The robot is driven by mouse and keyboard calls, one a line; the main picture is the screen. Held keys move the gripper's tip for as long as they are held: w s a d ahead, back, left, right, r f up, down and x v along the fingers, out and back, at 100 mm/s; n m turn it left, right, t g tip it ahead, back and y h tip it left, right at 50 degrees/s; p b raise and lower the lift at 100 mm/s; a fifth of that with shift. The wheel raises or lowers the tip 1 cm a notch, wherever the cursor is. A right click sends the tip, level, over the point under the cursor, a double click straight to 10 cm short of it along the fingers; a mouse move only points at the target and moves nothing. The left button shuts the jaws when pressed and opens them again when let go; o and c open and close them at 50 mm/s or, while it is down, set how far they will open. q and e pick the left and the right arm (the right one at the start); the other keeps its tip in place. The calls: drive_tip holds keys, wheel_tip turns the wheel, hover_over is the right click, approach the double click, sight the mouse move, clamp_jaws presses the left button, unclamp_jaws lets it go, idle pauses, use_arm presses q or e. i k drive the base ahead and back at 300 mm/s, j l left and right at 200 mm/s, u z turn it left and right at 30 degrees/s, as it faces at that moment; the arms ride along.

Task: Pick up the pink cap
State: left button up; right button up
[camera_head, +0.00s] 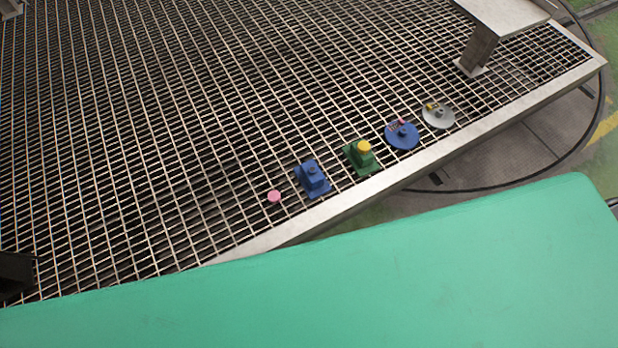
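The pink cap (274,196) is a small round piece lying on the metal grating (150,130), at the left end of a row of small parts. It stands apart from the blue square-based part (312,179) to its right. Nothing covers the cap. Neither of my grippers can be made out in the head view.
Right of the blue part stand a green base with a yellow top (362,156), a blue disc (402,135) and a grey disc (438,115). A metal rim (440,165) edges the grating. A green surface (400,270) fills the foreground. A raised metal plate (503,14) stands upper right.

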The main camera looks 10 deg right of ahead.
sight(273, 196)
drive_tip(key=l+u, duration=0.2)
drive_tip(key=u, duration=0.25)
drive_tip(key=l+u, duration=0.25)
drive_tip(key=u, duration=0.2)
drive_tip(key=l+u, duration=0.2)
drive_tip(key=u, duration=0.25)
drive_tip(key=k+l+u, duration=0.1)
drive_tip(key=u, duration=0.35)
drive_tip(key=k+l+u, duration=0.2)
drive_tip(key=k+l, duration=0.3)
drive_tip(key=l, duration=0.3)
drive_tip(key=k+l+u, duration=0.25)
drive_tip(key=k+l, duration=0.3)
drive_tip(key=l, duration=0.15)
